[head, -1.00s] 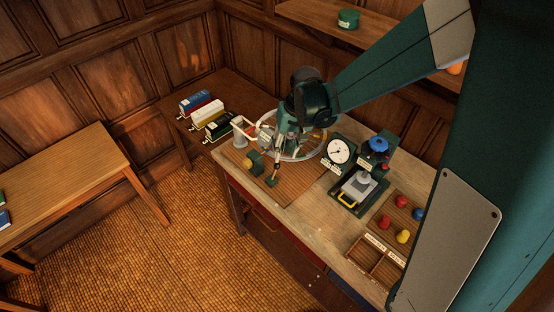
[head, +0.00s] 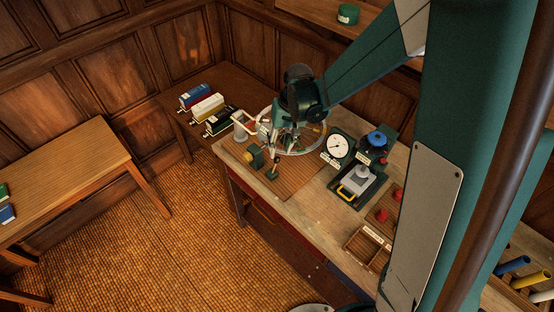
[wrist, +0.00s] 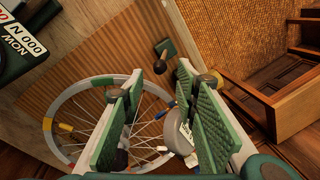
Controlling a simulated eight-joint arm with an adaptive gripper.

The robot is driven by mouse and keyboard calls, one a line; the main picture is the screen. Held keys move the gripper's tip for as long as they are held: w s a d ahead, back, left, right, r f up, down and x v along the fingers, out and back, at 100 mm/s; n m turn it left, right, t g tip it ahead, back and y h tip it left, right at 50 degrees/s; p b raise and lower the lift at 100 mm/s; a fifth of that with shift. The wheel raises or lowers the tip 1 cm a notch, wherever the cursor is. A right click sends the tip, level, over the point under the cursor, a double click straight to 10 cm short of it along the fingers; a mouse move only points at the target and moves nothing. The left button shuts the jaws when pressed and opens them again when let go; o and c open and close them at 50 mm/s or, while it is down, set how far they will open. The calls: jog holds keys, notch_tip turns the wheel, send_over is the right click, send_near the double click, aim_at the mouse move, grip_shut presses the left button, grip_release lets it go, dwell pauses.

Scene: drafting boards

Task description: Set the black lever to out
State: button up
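My gripper (head: 287,142) points down over the back left of the workbench, beside a spoked wheel (head: 318,146). In the wrist view my gripper (wrist: 158,80) has its two green-padded fingers apart, with a clear gap between them. A small dark lever-like part on a green base (head: 272,175) stands on the wooden board in front of the gripper. It also shows in the wrist view (wrist: 166,48), just beyond the fingertips and not held. I cannot tell surely that it is the black lever. Its setting is not readable, and the fingers hide part of the area.
A white dial (head: 338,146) and a device with a blue knob (head: 376,139) stand to the right. Several binders (head: 206,107) lie on the side table. Open floor lies in front.

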aim_at(277, 159)
jog(key=shift+s+a+f+p, duration=0.1)
jog(key=shift+a+f, duration=0.1)
jog(key=shift+f, duration=1)
jog(key=shift+a+f+p, duration=0.1)
jog(key=shift+a+f, duration=0.1)
jog(key=shift+f, duration=1.05)
jog(key=shift+s+a+f+p, duration=0.1)
jog(key=shift+a+f, duration=0.1)
jog(key=shift+f, duration=1)
grip_shut()
